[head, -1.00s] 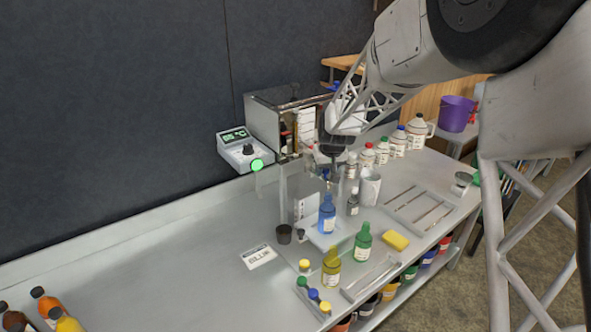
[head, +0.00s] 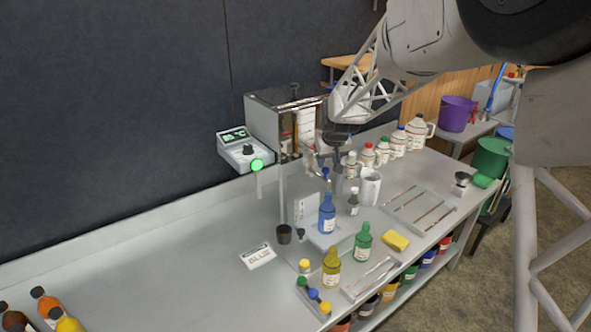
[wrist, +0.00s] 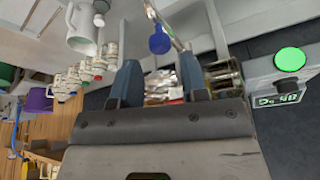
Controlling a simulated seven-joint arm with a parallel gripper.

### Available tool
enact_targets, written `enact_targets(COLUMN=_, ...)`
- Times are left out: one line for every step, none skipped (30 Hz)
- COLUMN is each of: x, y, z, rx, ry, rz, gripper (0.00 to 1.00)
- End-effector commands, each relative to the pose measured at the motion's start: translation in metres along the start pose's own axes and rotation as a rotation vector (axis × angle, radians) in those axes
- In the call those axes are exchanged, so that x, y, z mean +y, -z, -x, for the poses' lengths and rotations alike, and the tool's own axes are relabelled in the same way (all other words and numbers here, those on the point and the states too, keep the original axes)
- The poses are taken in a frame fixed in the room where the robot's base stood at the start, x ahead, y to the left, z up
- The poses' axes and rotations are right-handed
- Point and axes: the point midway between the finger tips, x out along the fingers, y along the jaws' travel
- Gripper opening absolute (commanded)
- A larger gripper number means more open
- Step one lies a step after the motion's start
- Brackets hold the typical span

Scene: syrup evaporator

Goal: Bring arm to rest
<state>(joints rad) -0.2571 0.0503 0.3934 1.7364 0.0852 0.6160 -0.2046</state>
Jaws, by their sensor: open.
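My gripper (head: 333,170) hangs over the bench just right of the steel evaporator (head: 268,118), its fingers partly hidden by metal parts in the head view. In the wrist view my gripper (wrist: 157,78) shows two dark fingers spread apart with nothing held between them. Beyond the fingers are a blue bottle cap (wrist: 160,43) and a blurred metal part. My arm reaches in from the upper right.
The blue bottle (head: 327,214), green bottle (head: 362,243), yellow bottle (head: 331,268) and white mug (head: 370,187) stand near my gripper. White jugs (head: 415,132) line the back. The bench's left middle is clear.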

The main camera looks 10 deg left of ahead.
Motion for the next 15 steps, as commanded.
enact_targets(x=0.0000, y=0.0000, z=0.0025, rx=0.001, ry=0.000, rz=0.000, gripper=0.40)
enact_targets(x=0.0001, y=0.0000, z=0.0035, rx=0.001, ry=0.000, rz=0.000, gripper=0.40)
enact_targets(x=0.0001, y=0.0000, z=0.0045, rx=0.001, ry=0.000, rz=0.000, gripper=0.40)
enact_targets(x=0.0001, y=-0.0001, z=0.0051, rx=0.000, ry=0.000, rz=0.000, gripper=0.40)
enact_targets(x=0.0000, y=-0.0001, z=0.0055, rx=0.000, ry=0.000, rz=0.000, gripper=0.40)
enact_targets(x=0.0001, y=-0.0002, z=0.0058, rx=0.000, ry=0.000, rz=0.000, gripper=0.40)
enact_targets(x=0.0000, y=-0.0002, z=0.0059, rx=0.000, ry=0.000, rz=0.000, gripper=0.40)
enact_targets(x=0.0000, y=-0.0002, z=0.0059, rx=0.000, ry=0.000, rz=0.000, gripper=0.40)
enact_targets(x=0.0000, y=-0.0002, z=0.0058, rx=0.000, ry=0.000, rz=0.000, gripper=0.40)
enact_targets(x=0.0000, y=-0.0002, z=0.0058, rx=0.000, ry=0.000, rz=0.000, gripper=0.40)
enact_targets(x=0.0000, y=-0.0002, z=0.0058, rx=0.000, ry=0.000, rz=0.000, gripper=0.40)
enact_targets(x=0.0000, y=-0.0002, z=0.0057, rx=0.000, ry=0.000, rz=0.000, gripper=0.40)
enact_targets(x=0.0000, y=-0.0002, z=0.0057, rx=0.000, ry=0.000, rz=0.000, gripper=0.40)
enact_targets(x=0.0000, y=-0.0002, z=0.0057, rx=0.000, ry=0.000, rz=0.000, gripper=0.40)
enact_targets(x=0.0001, y=-0.0004, z=0.0060, rx=0.000, ry=0.000, rz=0.000, gripper=0.40)
